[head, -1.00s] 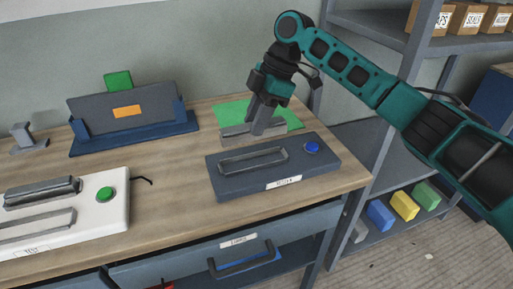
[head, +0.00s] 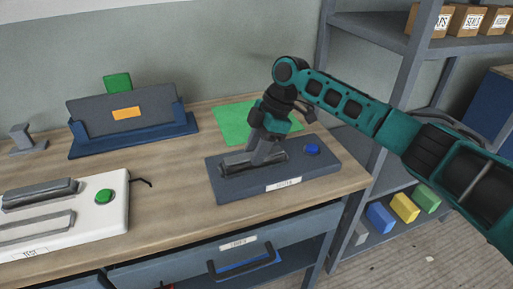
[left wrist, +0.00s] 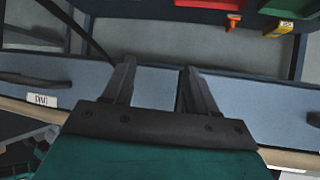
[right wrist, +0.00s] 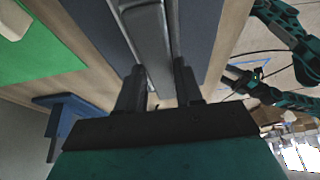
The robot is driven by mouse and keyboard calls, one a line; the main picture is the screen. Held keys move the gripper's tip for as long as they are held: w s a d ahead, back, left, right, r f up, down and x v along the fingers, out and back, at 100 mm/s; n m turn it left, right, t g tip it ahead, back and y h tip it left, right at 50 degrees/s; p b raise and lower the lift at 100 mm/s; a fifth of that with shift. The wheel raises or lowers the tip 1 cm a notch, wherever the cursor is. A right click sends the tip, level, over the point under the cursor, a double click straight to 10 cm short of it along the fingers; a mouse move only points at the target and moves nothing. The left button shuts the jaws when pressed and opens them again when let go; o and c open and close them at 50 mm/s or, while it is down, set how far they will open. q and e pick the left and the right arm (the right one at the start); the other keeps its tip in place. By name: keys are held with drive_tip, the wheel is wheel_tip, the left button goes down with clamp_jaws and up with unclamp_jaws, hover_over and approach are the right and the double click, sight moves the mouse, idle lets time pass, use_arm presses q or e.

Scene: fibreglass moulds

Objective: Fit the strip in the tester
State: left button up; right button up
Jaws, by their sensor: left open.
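A grey metal strip (head: 238,168) is in my right gripper (head: 258,160), at the slot of the dark blue-grey fixture (head: 225,188) with a blue button. I cannot tell whether it is fully seated. In the right wrist view the strip (right wrist: 150,35) runs out from between the fingers (right wrist: 158,88), over the fixture. The white tester (head: 118,215), labelled TEST, has a green button and stands at the left; a grey bar and an oblong frame lie on its top. My left gripper (left wrist: 160,85) is open and empty in front of the drawers.
A dark panel (head: 90,118) stands in a blue holder at the back left, beside a small grey stand (head: 24,137). Shelving (head: 395,100) stands close at the right. The wood between tester and fixture is clear.

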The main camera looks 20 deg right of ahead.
drive_tip(key=o, duration=0.4)
drive_tip(key=shift+c, duration=0.2)
drive_tip(key=v, duration=1.2)
